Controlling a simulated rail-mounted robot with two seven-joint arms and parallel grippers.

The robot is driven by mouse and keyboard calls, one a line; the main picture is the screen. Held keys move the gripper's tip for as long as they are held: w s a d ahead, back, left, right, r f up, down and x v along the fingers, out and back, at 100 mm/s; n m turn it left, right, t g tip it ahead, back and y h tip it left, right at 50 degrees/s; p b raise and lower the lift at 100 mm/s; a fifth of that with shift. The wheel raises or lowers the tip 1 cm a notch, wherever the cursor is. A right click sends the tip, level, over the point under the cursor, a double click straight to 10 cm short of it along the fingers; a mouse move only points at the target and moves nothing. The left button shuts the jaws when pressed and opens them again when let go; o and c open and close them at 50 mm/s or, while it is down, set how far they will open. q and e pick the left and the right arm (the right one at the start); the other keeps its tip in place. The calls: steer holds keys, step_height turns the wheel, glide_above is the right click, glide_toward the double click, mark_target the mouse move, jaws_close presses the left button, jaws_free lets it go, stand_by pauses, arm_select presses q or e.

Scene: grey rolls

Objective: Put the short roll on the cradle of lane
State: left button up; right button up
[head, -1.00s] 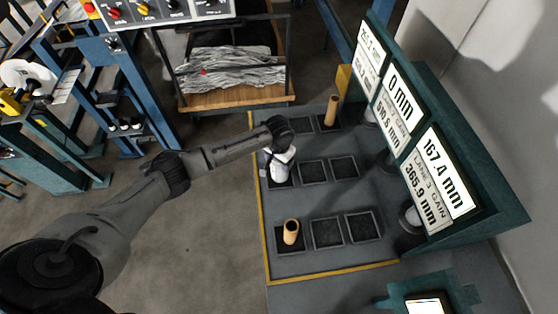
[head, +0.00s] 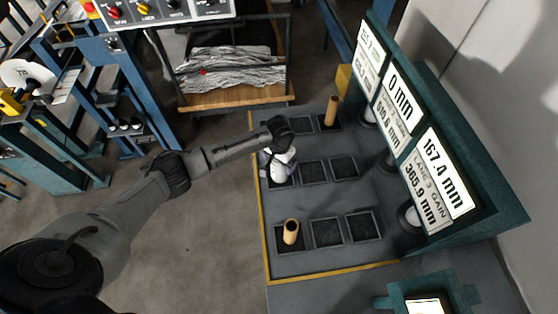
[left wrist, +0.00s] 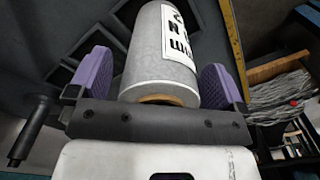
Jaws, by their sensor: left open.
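A grey roll (left wrist: 160,60) with a white printed label and a brown core end stands between the purple fingers of my left gripper (left wrist: 158,85) in the left wrist view. The fingers are open, one on each side of the roll; I cannot tell whether either touches it. I cannot tell which thing is the cradle of the lane. My right gripper is not in view.
Brown tubes stand on the front-left pad (head: 291,232) and in the back row (head: 331,110). The pads (head: 313,171) right of my gripper are empty. A teal display stand (head: 470,165) edges the right side. A wooden-based cart (head: 235,98) with wrapped material stands behind.

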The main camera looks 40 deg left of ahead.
arm_select(q)
step_height(320, 180, up, 12)
steer(key=shift+r+p, duration=0.15)
steer(key=shift+p, duration=0.45)
